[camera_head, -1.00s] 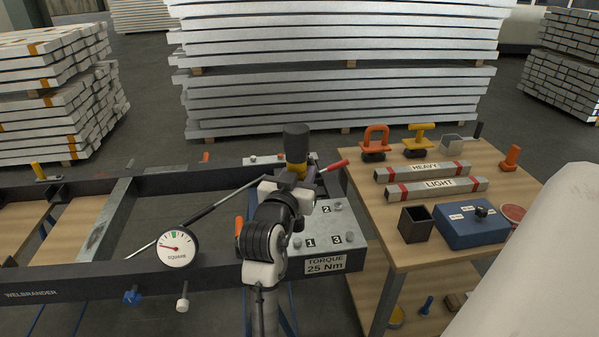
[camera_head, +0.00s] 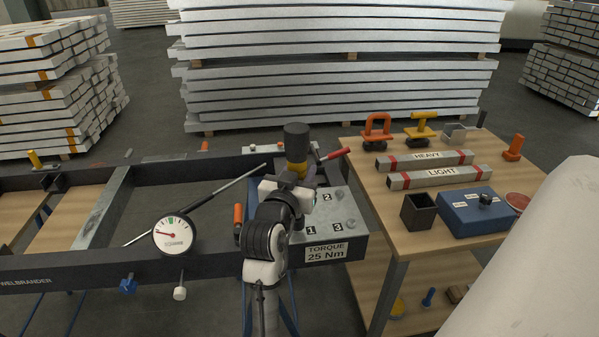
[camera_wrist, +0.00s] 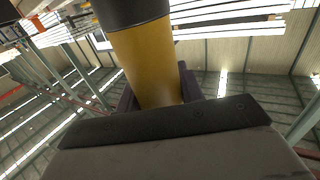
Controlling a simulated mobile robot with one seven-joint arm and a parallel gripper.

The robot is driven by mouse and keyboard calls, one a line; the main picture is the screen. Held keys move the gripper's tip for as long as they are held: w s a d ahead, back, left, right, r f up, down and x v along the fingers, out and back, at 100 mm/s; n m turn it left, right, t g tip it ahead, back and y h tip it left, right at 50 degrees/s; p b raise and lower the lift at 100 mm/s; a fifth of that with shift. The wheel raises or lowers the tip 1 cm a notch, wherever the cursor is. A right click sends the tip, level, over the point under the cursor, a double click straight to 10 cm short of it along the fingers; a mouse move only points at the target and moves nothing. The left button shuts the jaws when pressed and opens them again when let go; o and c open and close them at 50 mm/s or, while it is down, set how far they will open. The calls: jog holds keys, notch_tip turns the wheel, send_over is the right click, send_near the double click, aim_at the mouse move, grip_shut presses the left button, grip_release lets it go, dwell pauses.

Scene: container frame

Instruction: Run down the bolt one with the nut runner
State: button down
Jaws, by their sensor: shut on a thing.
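The nut runner (camera_head: 297,137) is a cylinder with a black top and yellow body. It stands roughly upright in my gripper (camera_head: 294,181), which is shut on it. The wrist view shows its yellow body (camera_wrist: 147,65) between the jaws. The grey bolt plate (camera_head: 325,212) on the frame carries numbers 1, 2 and 3 and a "TORQUE 25 Nm" label. Bolt one, beside number 1 (camera_head: 310,231), is mostly hidden behind my arm. Bolt two (camera_head: 338,194) and bolt three (camera_head: 349,223) show. The nut runner's lower end is hidden, so I cannot tell whether it touches anything.
A dark frame (camera_head: 80,270) carries a "SQUARE" dial gauge (camera_head: 173,235) and a slanting rod (camera_head: 215,195). A red-handled tool (camera_head: 335,153) lies close right of my gripper. The wooden table (camera_head: 380,205) on the right holds HEAVY and LIGHT bars, a black box and a blue box.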

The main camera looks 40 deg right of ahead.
jog(key=shift+f+b, duration=0.75)
jog(key=shift+f, duration=0.6)
dwell(1.4)
jog(key=shift+r, duration=0.2)
dwell(0.5)
jog(key=shift+r+p, duration=2.25)
jog(key=shift+r, duration=0.4)
